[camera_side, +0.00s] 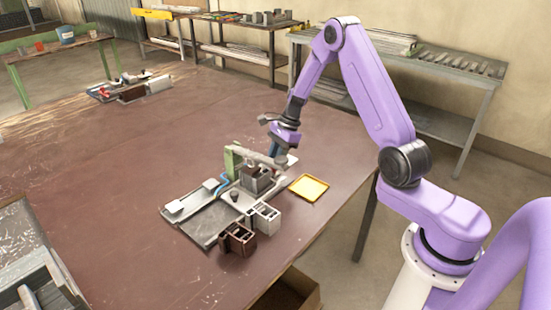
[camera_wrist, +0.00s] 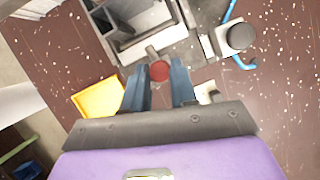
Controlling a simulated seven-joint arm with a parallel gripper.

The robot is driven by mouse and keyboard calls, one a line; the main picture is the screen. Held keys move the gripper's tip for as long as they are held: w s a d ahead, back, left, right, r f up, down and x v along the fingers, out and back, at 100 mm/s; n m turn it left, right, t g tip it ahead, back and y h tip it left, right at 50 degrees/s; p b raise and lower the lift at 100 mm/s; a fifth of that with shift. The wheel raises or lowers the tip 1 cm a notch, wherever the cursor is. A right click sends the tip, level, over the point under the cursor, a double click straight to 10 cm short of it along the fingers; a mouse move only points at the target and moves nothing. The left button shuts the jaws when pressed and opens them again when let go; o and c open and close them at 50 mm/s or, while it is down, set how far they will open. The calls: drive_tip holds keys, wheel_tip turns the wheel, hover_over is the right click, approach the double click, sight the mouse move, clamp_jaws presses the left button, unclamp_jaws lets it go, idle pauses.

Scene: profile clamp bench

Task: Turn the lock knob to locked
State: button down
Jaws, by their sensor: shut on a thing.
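The clamp fixture (camera_side: 228,153) stands on the brown bench, with a grey arm across its top and a grey block (camera_side: 257,180) below. My gripper (camera_side: 273,153) is at the far right end of that arm, pointing down. In the wrist view its two blue-grey fingers (camera_wrist: 159,85) are on either side of a red round end on a short grey stem, which I take for the lock knob (camera_wrist: 159,71). The gripper is shut on it. The knob's setting cannot be read. In the side view the knob is hidden by the gripper.
A yellow tray (camera_side: 309,188) lies right of the fixture and shows in the wrist view (camera_wrist: 98,98). A dark round cap (camera_wrist: 240,36) stands beside a blue hose (camera_wrist: 229,10). Brown (camera_side: 238,239) and grey (camera_side: 264,217) profile pieces are in front.

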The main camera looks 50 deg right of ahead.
drive_tip(key=shift+m+t, duration=0.3)
drive_tip(key=shift+m, duration=0.6)
drive_tip(key=c, duration=0.9)
unclamp_jaws()
drive_tip(key=v, duration=1.7)
drive_tip(key=shift+r, duration=0.25)
drive_tip(key=shift+s, duration=0.1)
